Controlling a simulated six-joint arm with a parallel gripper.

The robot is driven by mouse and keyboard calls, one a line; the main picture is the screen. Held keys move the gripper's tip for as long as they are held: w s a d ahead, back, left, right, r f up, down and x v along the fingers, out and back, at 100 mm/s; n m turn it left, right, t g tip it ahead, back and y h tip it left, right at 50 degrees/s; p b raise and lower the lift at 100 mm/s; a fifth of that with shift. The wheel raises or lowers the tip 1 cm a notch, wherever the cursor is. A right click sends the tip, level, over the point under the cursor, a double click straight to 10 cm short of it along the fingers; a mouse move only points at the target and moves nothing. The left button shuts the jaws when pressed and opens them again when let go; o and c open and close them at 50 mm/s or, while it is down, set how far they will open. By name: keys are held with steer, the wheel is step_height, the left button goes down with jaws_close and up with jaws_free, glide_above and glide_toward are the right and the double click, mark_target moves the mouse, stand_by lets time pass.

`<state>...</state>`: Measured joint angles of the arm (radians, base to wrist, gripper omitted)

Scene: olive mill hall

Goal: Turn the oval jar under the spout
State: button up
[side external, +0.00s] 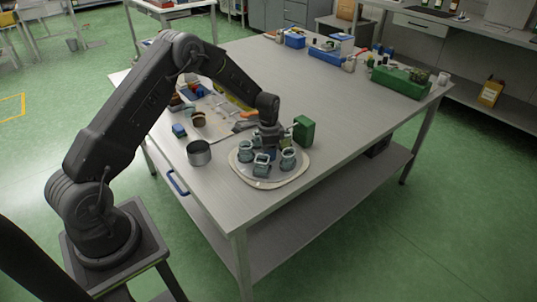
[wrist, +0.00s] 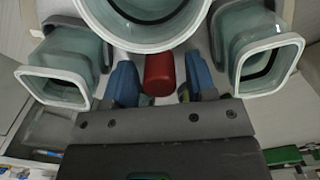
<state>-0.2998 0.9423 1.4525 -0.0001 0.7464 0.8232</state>
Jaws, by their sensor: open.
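Several blue-grey glass jars stand on a pale round-cornered tray (side external: 245,174). In the wrist view a large jar with a curved rim (wrist: 145,45), probably the oval one, is cut off by the top edge. A red cylindrical piece (wrist: 160,73) sits just below its rim; I cannot tell whether it belongs to that jar. My gripper (wrist: 161,88) is open, with one blue finger on each side of the red piece. In the side view my gripper (side external: 270,150) is low among the jars, hiding part of them. A green container (side external: 304,131) with a thin pale spout stands behind.
Squarish-mouthed jars stand close at left (wrist: 55,85) and right (wrist: 268,66) of my fingers. A metal pot (side external: 199,153) is left of the tray. Small items and a blue block (side external: 179,130) lie behind it. The tabletop (side external: 345,130) to the right is clear.

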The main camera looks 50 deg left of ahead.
steer(key=shift+c, duration=0.5)
steer(key=c, duration=0.6)
steer(key=n, duration=0.7)
steer(key=shift+n, duration=0.3)
steer(key=n, duration=0.3)
steer(key=shift+n, duration=0.7)
